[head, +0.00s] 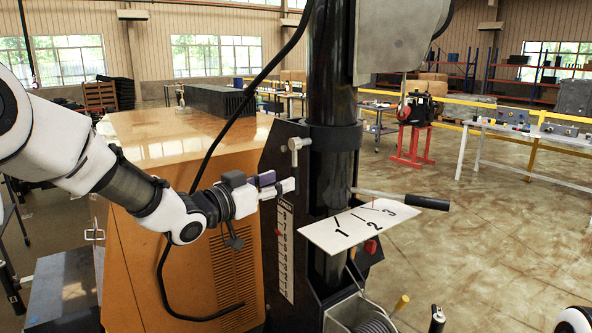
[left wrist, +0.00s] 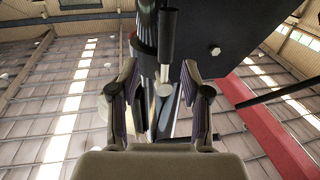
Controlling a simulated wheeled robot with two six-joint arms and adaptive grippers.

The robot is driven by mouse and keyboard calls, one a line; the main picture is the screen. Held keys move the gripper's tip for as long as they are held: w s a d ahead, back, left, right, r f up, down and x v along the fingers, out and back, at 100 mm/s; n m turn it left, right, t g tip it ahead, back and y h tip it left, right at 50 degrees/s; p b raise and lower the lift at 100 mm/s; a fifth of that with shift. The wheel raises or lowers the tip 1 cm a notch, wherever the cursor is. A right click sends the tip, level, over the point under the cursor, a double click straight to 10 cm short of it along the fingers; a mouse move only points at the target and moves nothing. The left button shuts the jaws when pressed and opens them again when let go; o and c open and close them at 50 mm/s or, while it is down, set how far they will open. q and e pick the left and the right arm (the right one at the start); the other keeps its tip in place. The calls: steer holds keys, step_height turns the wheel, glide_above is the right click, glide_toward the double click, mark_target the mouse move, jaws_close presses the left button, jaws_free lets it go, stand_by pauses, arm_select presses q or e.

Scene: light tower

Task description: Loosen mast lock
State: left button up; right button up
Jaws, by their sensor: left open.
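The black mast (head: 334,90) stands upright in the head view, with a dark collar (head: 335,137) around it. A small grey lock handle (head: 297,146) sticks out from the collar's left side and bends downward. My left gripper (head: 289,187) is just below and left of this handle, with its fingers pointing right. In the left wrist view the gripper (left wrist: 160,75) is open, and a round grey knob end (left wrist: 163,89) shows between its fingers. I cannot tell whether the fingers touch it.
A white plate marked 1, 2, 3 (head: 345,233) and a black-gripped crank (head: 430,203) project right of the mast. A black cable (head: 215,147) hangs in front of the orange cabinet (head: 150,128). A cable drum (head: 374,325) sits low. Open floor lies to the right.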

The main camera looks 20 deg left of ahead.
mark_target(295, 177)
arm_select(q)
steer(key=w, duration=0.2)
steer(key=w+d+p, duration=0.1)
steer(key=w, duration=0.1)
steer(key=w+f, duration=0.1)
steer(key=w, duration=0.1)
steer(key=shift+w+d+p, duration=0.2)
steer(key=shift+d+p, duration=0.15)
steer(key=shift+w+d, duration=0.2)
steer(key=shift+s+d+r, duration=0.15)
steer(key=shift+s, duration=0.25)
steer(key=shift+w, duration=0.15)
jaws_close()
arm_select(e)
steer(key=shift+w+a+r, duration=0.1)
steer(key=shift+w+r, duration=0.1)
steer(key=shift+r, duration=0.35)
steer(key=shift+w+r, duration=0.15)
steer(key=shift+r, duration=0.35)
steer(key=shift+a+r, duration=0.1)
